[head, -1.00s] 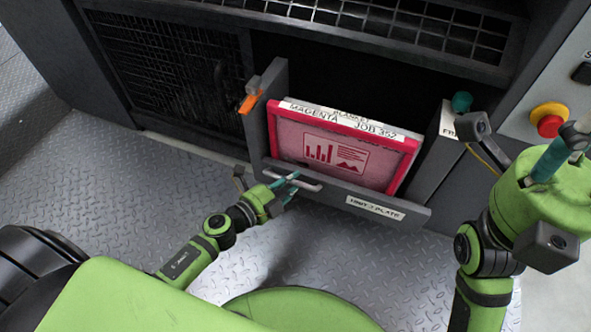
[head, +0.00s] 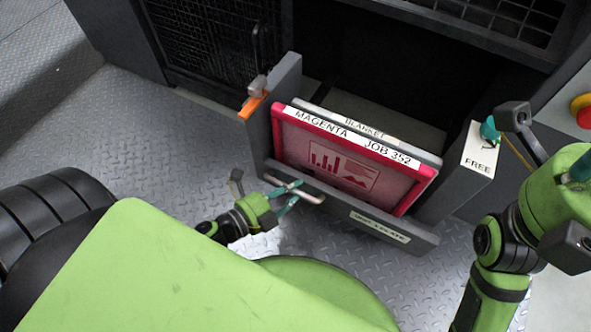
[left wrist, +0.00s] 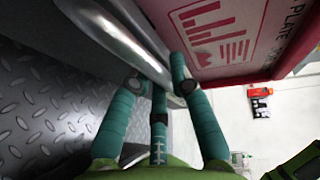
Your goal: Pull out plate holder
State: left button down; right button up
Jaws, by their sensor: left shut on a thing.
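The plate holder (head: 340,205) is a dark grey drawer-like unit, out in front of the machine's dark opening. A magenta-framed plate (head: 345,165) labelled "MAGENTA JOB 352" stands in it, with a panel labelled "BLANKET" (head: 370,130) behind. My left gripper (head: 290,189) is shut on the silver handle (head: 308,197) at the holder's front. The left wrist view shows the teal fingers (left wrist: 160,92) around the handle bar (left wrist: 118,38), below the plate (left wrist: 222,35). My right arm is at the right; a teal fingertip (head: 489,130) shows by the holder's right side, its jaw state unclear.
An orange latch (head: 253,104) sits on the holder's left upright. A white "FREE" label (head: 481,150) is on the right upright. A red button on a yellow base (head: 583,108) is at the right edge. The diamond-plate floor (head: 130,150) at left is clear.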

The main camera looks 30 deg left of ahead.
pick_arm(q)
jog(key=shift+a, duration=0.15)
jog(key=c, duration=1.4)
grip_release()
jog(key=shift+s, duration=0.1)
jog(key=v, duration=1.2)
